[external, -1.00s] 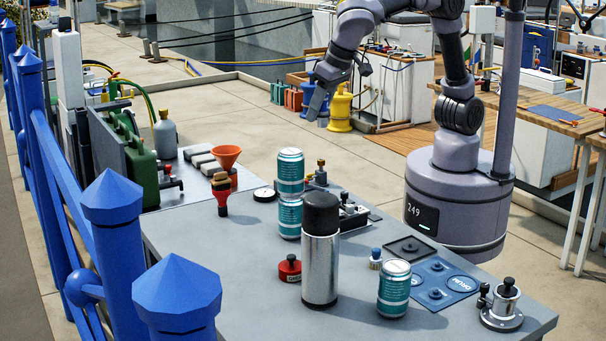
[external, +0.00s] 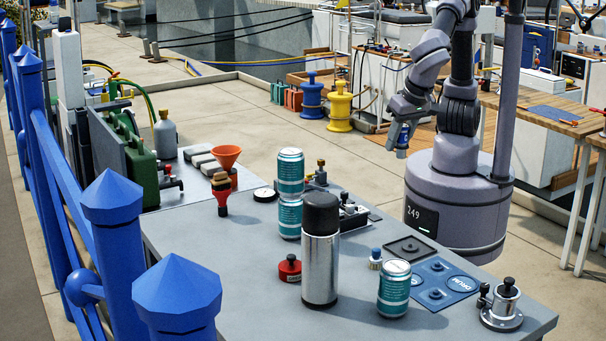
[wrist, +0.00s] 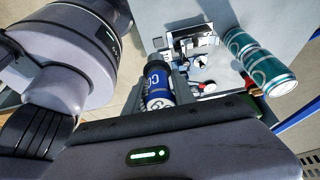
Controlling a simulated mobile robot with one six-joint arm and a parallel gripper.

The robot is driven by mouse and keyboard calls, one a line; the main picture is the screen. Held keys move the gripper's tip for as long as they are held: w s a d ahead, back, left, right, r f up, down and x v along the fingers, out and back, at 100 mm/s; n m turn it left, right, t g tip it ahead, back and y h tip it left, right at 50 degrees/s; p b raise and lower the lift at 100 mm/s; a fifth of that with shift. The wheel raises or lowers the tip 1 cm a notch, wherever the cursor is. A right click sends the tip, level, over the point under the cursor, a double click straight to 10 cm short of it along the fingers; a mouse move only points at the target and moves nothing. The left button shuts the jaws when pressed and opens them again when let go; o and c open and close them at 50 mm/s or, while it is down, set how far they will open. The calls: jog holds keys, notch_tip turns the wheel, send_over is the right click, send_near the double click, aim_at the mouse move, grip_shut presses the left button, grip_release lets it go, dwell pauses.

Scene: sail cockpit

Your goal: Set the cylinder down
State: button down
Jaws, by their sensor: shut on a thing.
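My gripper (external: 397,152) is shut on a small blue cylinder (external: 404,133). It hangs in the air beyond the far edge of the grey table, close to my base. In the wrist view the cylinder (wrist: 158,88) is between the fingers, with a dark end and white lettering on a blue band. Part of it is hidden by the fingers. On the table (external: 250,291) lie a blue mat (external: 461,284) with round marks and a dark square plate (external: 407,249) behind it.
A steel flask (external: 320,270), two stacked teal cans (external: 290,172) and a single teal can (external: 394,289) stand on the table. A red tin (external: 289,269), a small blue-topped piece (external: 376,258) and a metal fitting (external: 502,309) are near. The front left of the table is clear.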

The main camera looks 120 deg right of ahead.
notch_tip(320, 180, down, 14)
jog(key=w+a+f, duration=0.1)
jog(key=w, duration=0.4)
jog(key=w+a+b, duration=0.1)
jog(key=w, duration=0.4)
jog(key=w+a+f, duration=0.1)
jog(key=w, duration=0.4)
jog(key=shift+w+a+f+b, duration=0.15)
jog(key=shift+a+f+b, duration=0.1)
jog(key=shift+f+b, duration=0.1)
jog(key=shift+w+f, duration=0.2)
jog(key=shift+f, duration=0.05)
jog(key=shift+f+b, duration=0.85)
jog(key=shift+f, duration=0.6)
jog(key=shift+f, duration=0.15)
jog(key=c, duration=1)
grip_release()
jog(key=shift+c, duration=0.2)
